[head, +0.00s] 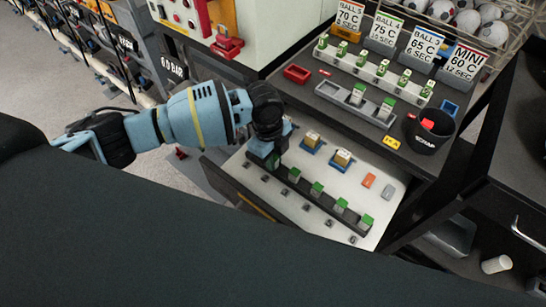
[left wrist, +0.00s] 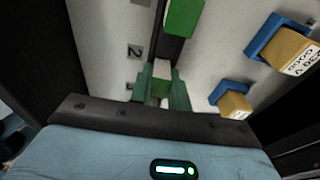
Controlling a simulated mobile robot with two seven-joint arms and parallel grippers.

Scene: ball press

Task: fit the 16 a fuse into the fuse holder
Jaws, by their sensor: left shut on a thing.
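My left gripper (head: 268,163) is low over the far left end of a dark strip (head: 328,198) on a pale panel. It is shut on a small green and whitish piece (left wrist: 160,88), seen between the fingertips in the left wrist view; this may be a fuse, but no rating is readable. I cannot tell whether the piece is seated in the strip. Several green-topped pieces stand along the strip, including one (head: 317,188) near its middle. Another green piece (left wrist: 183,17) shows just beyond the fingertips in the left wrist view. My right gripper is not in view.
Two yellow blocks (head: 343,157) in blue holders stand beside the strip. An orange piece (head: 368,180) and a grey piece (head: 388,191) lie to the right. Behind are a grey tray (head: 340,96), a rack of green-topped pieces (head: 361,58) and a black scrap bin (head: 428,133).

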